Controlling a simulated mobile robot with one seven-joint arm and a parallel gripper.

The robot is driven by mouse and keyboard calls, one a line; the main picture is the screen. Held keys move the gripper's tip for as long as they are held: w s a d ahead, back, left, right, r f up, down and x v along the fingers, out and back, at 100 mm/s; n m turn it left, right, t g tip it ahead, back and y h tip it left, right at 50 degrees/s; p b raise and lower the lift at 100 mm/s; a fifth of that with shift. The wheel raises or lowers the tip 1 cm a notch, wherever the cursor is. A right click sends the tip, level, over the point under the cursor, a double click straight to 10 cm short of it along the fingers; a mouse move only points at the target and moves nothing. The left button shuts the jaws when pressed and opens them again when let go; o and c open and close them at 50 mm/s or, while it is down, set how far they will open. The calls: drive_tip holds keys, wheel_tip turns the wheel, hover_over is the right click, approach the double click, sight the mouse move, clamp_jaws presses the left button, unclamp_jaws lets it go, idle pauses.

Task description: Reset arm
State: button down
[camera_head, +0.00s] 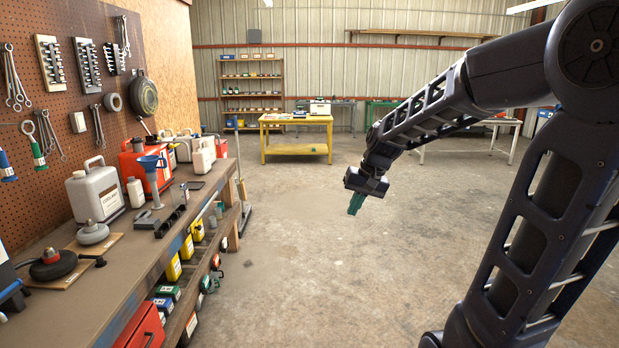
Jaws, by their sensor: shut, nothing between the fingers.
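My gripper (356,204) has teal fingers and points down over the open concrete floor. Its fingers are shut together with nothing between them. My arm comes in from the right side, rises to an elbow at the top right and reaches down and left to the middle of the view. The gripper is well to the right of the workbench (120,252) and touches nothing.
A yellow table (297,150) and shelves (252,90) stand at the back. The middle floor is clear.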

drive_tip(key=s+d+r+t+h, duration=0.2)
drive_tip(key=s+d+t+h, duration=0.1)
drive_tip(key=s+d, duration=1)
drive_tip(key=shift+s+d+r+h, duration=0.2)
drive_tip(key=shift+s+d+h, duration=0.2)
drive_tip(key=shift+d, duration=0.85)
